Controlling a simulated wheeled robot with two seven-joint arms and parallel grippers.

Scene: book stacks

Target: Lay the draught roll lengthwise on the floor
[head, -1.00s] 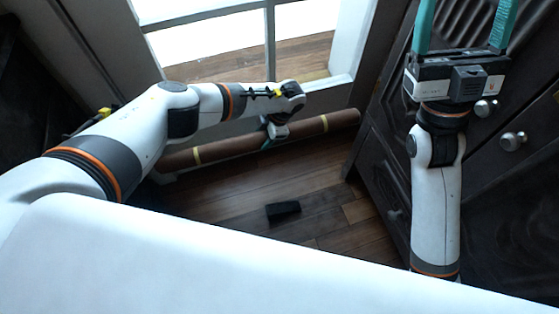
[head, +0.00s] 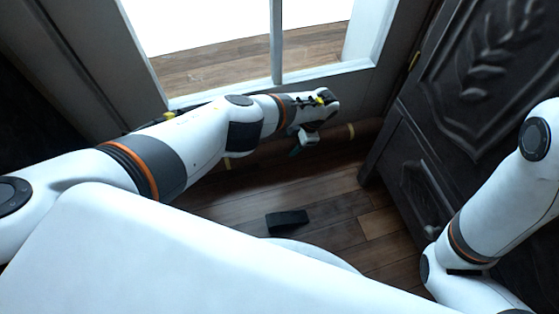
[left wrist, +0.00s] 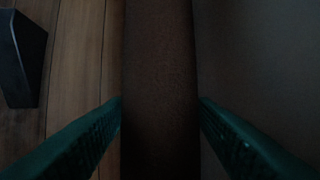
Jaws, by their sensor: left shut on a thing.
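The draught roll (head: 366,128) is a long brown tube with yellow bands. It runs along the foot of the glazed door in the head view, level or nearly so, low by the floor. I cannot tell whether it touches the floor. My left gripper (head: 301,146) is shut on it near its middle. In the left wrist view the roll (left wrist: 160,80) passes between the two green fingers (left wrist: 160,105). My arm hides part of the roll's left side. My right gripper is out of view; only its arm shows at the right.
A black wedge (head: 287,219) lies on the wooden floor (head: 330,195) in front of the roll; it also shows in the left wrist view (left wrist: 24,62). A dark carved cabinet (head: 415,150) stands close at the right. The glazed door (head: 277,50) is behind the roll.

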